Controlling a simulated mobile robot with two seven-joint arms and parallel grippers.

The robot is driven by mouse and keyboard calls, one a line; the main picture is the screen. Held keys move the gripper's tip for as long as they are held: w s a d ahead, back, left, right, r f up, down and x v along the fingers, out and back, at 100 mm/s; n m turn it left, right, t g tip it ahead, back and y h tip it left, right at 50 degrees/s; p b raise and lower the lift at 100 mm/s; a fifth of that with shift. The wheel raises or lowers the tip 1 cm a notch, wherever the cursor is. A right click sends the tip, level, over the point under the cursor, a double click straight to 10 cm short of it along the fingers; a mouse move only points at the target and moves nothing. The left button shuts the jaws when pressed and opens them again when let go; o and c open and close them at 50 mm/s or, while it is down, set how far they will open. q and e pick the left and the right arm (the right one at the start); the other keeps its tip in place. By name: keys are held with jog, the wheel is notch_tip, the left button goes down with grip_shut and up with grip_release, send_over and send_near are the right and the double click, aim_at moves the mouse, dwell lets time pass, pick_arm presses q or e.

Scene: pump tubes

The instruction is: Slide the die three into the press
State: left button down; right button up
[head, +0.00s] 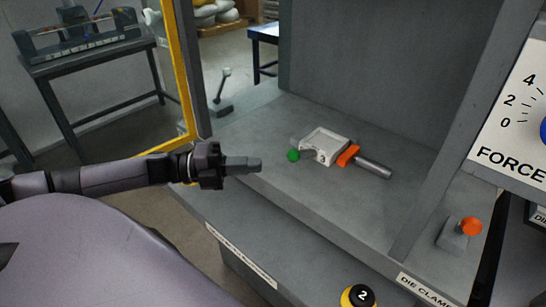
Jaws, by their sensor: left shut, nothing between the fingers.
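The die three (324,140), a pale squarish block with a raised rim and a dark 3 on its front, lies on the grey bed of the press (255,122). A green ball (293,155) shows at its left front corner. An orange piece (349,155) with a metal cylinder (374,168) is at its right side; I cannot tell whether they touch the die. My left gripper (257,164) is shut and empty, above the bed's front left part, to the left of the green ball and apart from it. My right gripper is not in view.
A label reading DIE CLAMP (430,291) is at the lower right, with an orange-knobbed lever (470,227) above it. A FORCE panel (515,120) is at right. A yellow post (178,70) stands left.

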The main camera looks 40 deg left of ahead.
aim_at(289, 155)
pick_arm(q)
jog(key=shift+w+d, duration=0.4)
jog(key=shift+w, duration=0.55)
jog(key=shift+w+d, duration=0.35)
jog(key=shift+w, duration=0.6)
jog(key=shift+w+d, duration=0.4)
jog(key=shift+w, duration=0.55)
jog(key=shift+w, duration=0.1)
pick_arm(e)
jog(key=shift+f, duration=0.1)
pick_arm(q)
jog(key=shift+w+b, duration=0.35)
jog(key=shift+w, duration=0.55)
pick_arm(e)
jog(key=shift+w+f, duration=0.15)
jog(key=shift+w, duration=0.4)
